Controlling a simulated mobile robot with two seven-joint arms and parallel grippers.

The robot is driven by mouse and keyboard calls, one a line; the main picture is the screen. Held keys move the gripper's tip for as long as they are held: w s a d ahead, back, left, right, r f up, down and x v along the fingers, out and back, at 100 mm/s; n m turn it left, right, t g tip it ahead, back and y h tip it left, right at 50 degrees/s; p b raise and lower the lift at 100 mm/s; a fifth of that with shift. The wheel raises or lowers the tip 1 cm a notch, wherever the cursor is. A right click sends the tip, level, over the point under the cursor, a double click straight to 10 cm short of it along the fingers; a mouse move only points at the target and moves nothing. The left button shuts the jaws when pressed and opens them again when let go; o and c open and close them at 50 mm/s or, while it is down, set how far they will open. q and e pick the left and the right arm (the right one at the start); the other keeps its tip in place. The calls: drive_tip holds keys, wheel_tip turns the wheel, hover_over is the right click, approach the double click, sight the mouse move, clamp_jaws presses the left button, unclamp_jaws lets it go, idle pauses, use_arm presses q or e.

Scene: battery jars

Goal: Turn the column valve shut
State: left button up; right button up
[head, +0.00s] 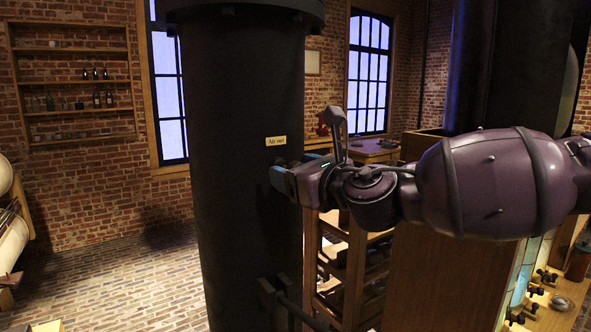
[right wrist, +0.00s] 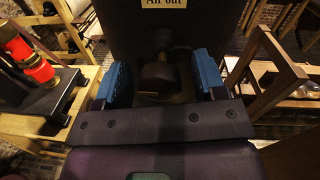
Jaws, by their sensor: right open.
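The black column (head: 245,190) stands upright in the middle of the head view, with a small "Air out" label (head: 276,141) on it. The label also shows at the top of the right wrist view (right wrist: 164,3). My right gripper (head: 283,178) is at the column just below the label. In the right wrist view my right gripper (right wrist: 166,80) is open, with its blue fingers on either side of a dark knob-like valve (right wrist: 158,75). The fingers look apart from the valve. In the head view the gripper hides the valve. My left gripper is not in view.
A wooden cabinet (head: 440,255) and an open wooden rack (head: 345,265) stand right of the column. A pipe (head: 290,305) leaves the column low down. Brick floor (head: 120,275) to the left is clear.

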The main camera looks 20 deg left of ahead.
drive_tip(key=c, duration=0.9)
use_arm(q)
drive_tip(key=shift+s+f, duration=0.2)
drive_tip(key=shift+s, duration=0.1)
use_arm(e)
drive_tip(key=m, duration=0.4)
drive_tip(key=shift+p, duration=0.4)
drive_tip(key=m, duration=0.3)
drive_tip(key=shift+w+m+t+p, duration=0.1)
drive_tip(key=shift+m+t+p, duration=0.2)
drive_tip(key=shift+m, duration=0.1)
drive_tip(key=m, duration=0.4)
drive_tip(key=shift+m+p, duration=0.35)
drive_tip(key=shift+m, duration=0.05)
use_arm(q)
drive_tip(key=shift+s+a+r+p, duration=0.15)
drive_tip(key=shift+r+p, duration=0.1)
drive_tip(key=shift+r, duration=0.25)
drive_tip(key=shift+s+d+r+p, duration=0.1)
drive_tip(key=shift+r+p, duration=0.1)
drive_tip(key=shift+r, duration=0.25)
use_arm(e)
drive_tip(key=m+t, duration=0.1)
drive_tip(key=m, duration=0.5)
